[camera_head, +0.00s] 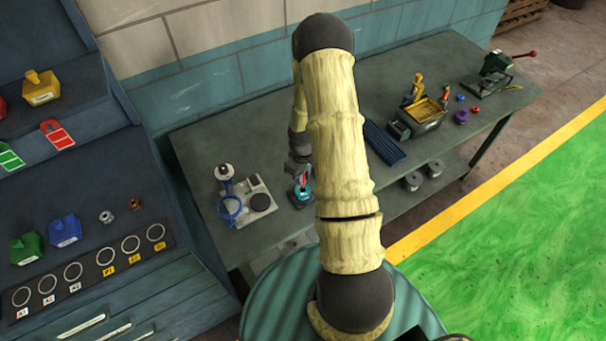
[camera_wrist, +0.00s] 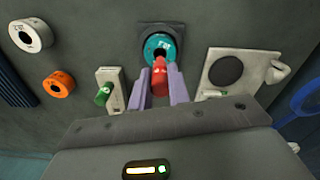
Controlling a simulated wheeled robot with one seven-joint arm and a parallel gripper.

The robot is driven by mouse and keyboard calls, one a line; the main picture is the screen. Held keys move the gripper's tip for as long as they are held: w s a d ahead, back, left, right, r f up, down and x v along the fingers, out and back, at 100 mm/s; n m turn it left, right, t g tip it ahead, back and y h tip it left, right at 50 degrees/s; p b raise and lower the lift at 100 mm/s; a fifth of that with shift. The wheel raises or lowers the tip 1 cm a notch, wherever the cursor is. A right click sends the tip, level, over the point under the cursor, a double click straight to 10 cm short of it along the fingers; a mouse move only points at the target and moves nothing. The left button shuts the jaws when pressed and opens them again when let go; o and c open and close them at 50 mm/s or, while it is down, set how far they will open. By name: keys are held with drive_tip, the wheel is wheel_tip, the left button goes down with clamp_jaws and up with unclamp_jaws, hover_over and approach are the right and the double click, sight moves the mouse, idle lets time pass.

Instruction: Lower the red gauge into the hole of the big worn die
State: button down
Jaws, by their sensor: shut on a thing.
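My gripper (camera_wrist: 158,72) has two purple fingers shut on the red gauge (camera_wrist: 159,80), which sits between them. In the head view the gauge (camera_head: 303,180) is a small red spot under my arm. A teal ring-shaped die (camera_wrist: 155,43) with a pale label sits in a dark round seat just beyond the gauge tip. The teal also shows in the head view (camera_head: 302,193), below the gripper. The gauge tip overlaps the die's near edge in the wrist view; I cannot tell its height above it.
In the wrist view a white ring (camera_wrist: 25,38) and an orange ring (camera_wrist: 57,84) lie left. A green gauge (camera_wrist: 103,97) is at a pale block (camera_wrist: 110,78). A pale plate with a black disc (camera_wrist: 226,71) stands close on the right.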

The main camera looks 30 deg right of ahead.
drive_tip(key=shift+f+b, duration=0.75)
drive_tip(key=shift+f, duration=0.45)
drive_tip(key=shift+f, duration=0.1)
drive_tip(key=shift+a, duration=0.1)
idle(0.3)
drive_tip(key=shift+d+f, duration=0.15)
drive_tip(key=shift+d, duration=0.05)
drive_tip(key=shift+s, duration=0.1)
drive_tip(key=shift+a+b, duration=0.25)
drive_tip(key=shift+b, duration=0.05)
drive_tip(key=shift+d+f+b, duration=0.1)
drive_tip(key=shift+f+b, duration=0.8)
drive_tip(key=shift+b, duration=0.1)
idle(4.6)
